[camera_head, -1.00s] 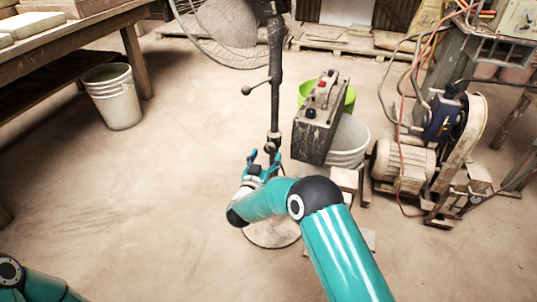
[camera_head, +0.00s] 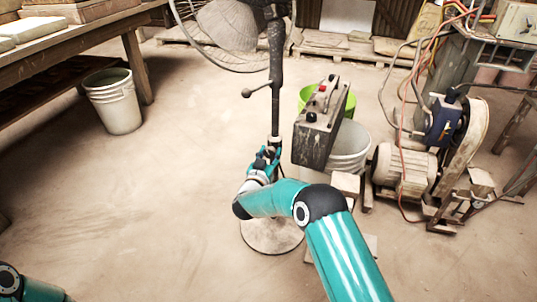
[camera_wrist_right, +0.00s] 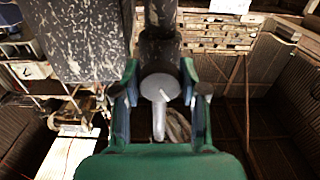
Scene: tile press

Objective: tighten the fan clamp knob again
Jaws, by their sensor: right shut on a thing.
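The fan (camera_head: 228,25) stands on a dark upright pole with a round grey base (camera_head: 272,236). A dark ball-ended handle (camera_head: 247,93) sticks out to the left of the pole higher up. My right gripper (camera_head: 268,155) is at the pole's lower part, just below a pale collar. In the right wrist view, its two fingers (camera_wrist_right: 160,92) stand either side of a pale clamp knob (camera_wrist_right: 158,88) with a short stem, below the dark pole. The gripper is shut on this knob; the exact finger contact is hard to see. My left gripper is out of view.
A motor with a belt guard (camera_head: 402,170) stands farther right.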

